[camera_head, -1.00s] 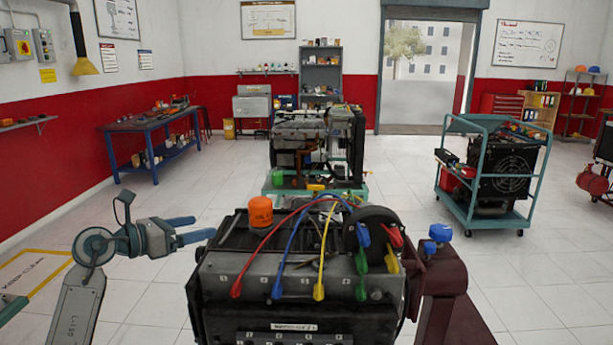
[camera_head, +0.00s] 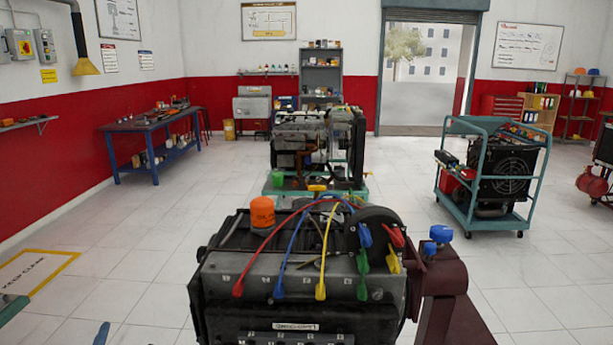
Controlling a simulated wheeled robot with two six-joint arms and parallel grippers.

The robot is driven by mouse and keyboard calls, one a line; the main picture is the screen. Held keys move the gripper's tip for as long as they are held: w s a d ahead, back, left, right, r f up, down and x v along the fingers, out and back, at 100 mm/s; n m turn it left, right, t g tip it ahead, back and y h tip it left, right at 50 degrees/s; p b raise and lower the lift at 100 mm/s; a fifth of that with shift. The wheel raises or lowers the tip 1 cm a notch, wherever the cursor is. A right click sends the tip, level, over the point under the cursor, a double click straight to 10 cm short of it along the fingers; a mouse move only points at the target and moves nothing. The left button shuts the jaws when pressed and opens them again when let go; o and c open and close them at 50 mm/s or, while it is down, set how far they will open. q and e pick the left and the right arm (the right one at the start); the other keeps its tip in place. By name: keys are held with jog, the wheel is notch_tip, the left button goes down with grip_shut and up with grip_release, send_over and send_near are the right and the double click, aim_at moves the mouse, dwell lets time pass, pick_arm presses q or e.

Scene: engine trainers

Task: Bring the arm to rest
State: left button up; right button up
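Of my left gripper, only a small blue finger tip (camera_head: 102,333) shows at the bottom left edge; the rest is out of the picture, so its opening cannot be judged. My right gripper is not in view. The near engine trainer (camera_head: 290,275) stands at the bottom centre. It carries an orange filter (camera_head: 262,212) and red, blue, yellow and green leads with coloured ends. The visible finger tip is left of the engine and apart from it.
A second engine (camera_head: 317,140) stands on a teal stand behind. A teal cart (camera_head: 470,205) stands at the right, and a blue workbench (camera_head: 150,127) at the back left. A yellow-edged floor marking (camera_head: 35,270) lies at left.

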pick_arm(q)
jog(key=s+d+f+n+g+h, duration=0.35)
jog(key=s+f+g, duration=0.35)
jog(key=s+f, duration=0.45)
jog(key=s+d+f+n+g+h, duration=0.2)
jog(key=s+d+f+g, duration=0.4)
jog(key=s, duration=0.9)
jog(key=a+f+g, duration=0.1)
jog(key=a+f, duration=0.1)
jog(key=f, duration=1.3)
jog(key=a+f+g, duration=0.1)
jog(key=a+f, duration=0.2)
jog(key=f, duration=1.3)
jog(key=s+f+g, duration=0.1)
jog(key=s+f, duration=1.6)
jog(key=f, duration=0.2)
jog(key=shift+s+a+f, duration=0.4)
jog(key=shift+a, duration=0.05)
jog(key=shift+n, duration=0.25)
